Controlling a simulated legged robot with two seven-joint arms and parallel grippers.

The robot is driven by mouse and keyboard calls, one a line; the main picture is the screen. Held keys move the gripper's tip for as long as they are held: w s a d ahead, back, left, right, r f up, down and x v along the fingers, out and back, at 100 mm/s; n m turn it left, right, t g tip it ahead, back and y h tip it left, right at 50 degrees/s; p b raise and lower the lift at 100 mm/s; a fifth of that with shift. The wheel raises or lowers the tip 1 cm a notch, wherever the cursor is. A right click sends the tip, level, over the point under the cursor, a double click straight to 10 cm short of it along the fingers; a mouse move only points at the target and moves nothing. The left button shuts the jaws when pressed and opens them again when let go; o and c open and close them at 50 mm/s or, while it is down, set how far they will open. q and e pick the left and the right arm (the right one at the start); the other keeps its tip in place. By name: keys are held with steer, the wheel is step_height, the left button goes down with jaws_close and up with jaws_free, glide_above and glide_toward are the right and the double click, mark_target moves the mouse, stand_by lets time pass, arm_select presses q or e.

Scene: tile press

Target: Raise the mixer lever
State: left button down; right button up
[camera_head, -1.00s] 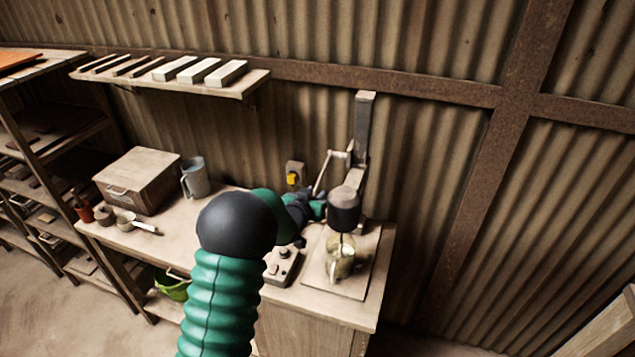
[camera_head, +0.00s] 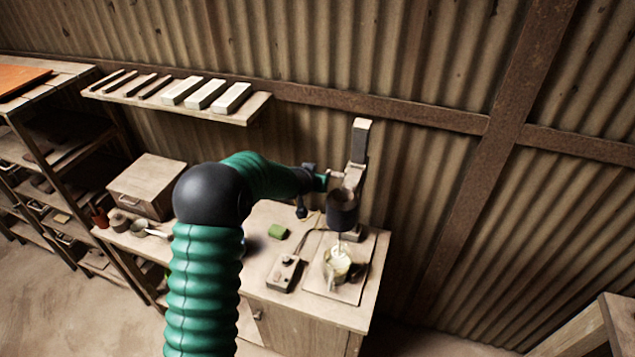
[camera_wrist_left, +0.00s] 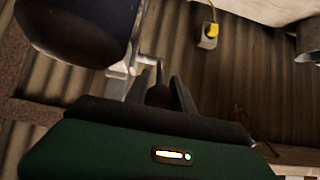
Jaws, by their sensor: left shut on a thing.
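The mixer stands at the back right of the workbench, with an upright post (camera_head: 359,145) and a dark motor head (camera_head: 342,212) above a glass jug (camera_head: 341,263). My left gripper (camera_head: 322,180) is up beside the post, at the mixer lever (camera_head: 337,175), and partly hides it. In the left wrist view my left gripper (camera_wrist_left: 166,92) is shut on the lever's dark brown grip (camera_wrist_left: 158,96), which sits between the fingers. A pale metal crank runs from the grip to the mixer. The motor head (camera_wrist_left: 75,28) fills the upper left there. My right gripper is not in view.
A wall shelf (camera_head: 250,109) holds several tiles. A yellow switch (camera_wrist_left: 212,29) is on the corrugated wall. My arm hides part of the bench.

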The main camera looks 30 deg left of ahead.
arm_select(q)
steer(key=shift+w+a+r, duration=0.15)
steer(key=shift+w+r, duration=0.2)
steer(key=shift+r, duration=0.2)
steer(key=shift+w+a+r, duration=0.1)
steer(key=shift+w+r, duration=0.25)
steer(key=shift+r, duration=0.15)
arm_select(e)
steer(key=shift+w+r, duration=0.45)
arm_select(q)
steer(key=shift+w, duration=0.1)
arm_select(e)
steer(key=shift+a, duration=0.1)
arm_select(q)
steer(key=c, duration=1.4)
jaws_free()
steer(key=shift+s, duration=0.2)
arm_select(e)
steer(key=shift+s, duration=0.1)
arm_select(q)
steer(key=shift+s, duration=0.15)
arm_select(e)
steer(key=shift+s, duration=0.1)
